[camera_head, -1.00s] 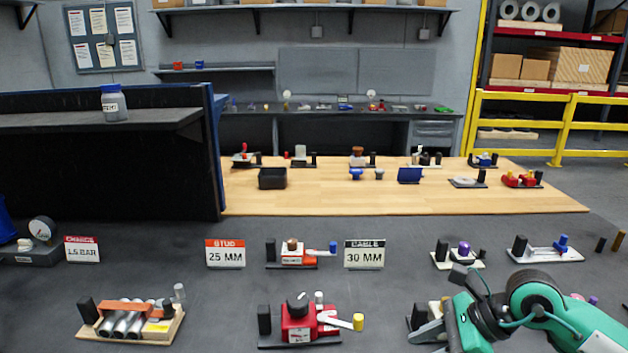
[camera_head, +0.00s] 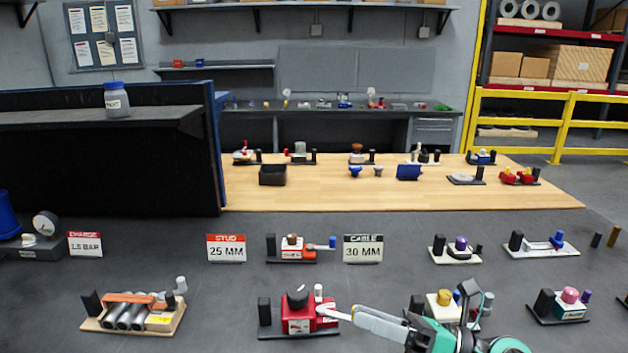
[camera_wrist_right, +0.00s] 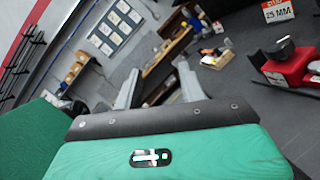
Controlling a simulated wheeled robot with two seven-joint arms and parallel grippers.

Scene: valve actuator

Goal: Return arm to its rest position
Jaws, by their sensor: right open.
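My right gripper (camera_head: 345,315) reaches in from the lower right in the head view. In the right wrist view the fingers stand apart, and nothing is held in the open gripper (camera_wrist_right: 157,70). There the red actuator (camera_wrist_right: 296,64) is to the right, outside the jaws. My left gripper is not in view.
A smaller red-and-white actuator (camera_head: 297,249) stands between the STUD sign (camera_head: 226,248) and the CABLE sign (camera_head: 363,249). A block with a yellow knob (camera_head: 444,298) is beside my right arm. A pipe fixture (camera_head: 133,312) is at left. The grey table between is clear.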

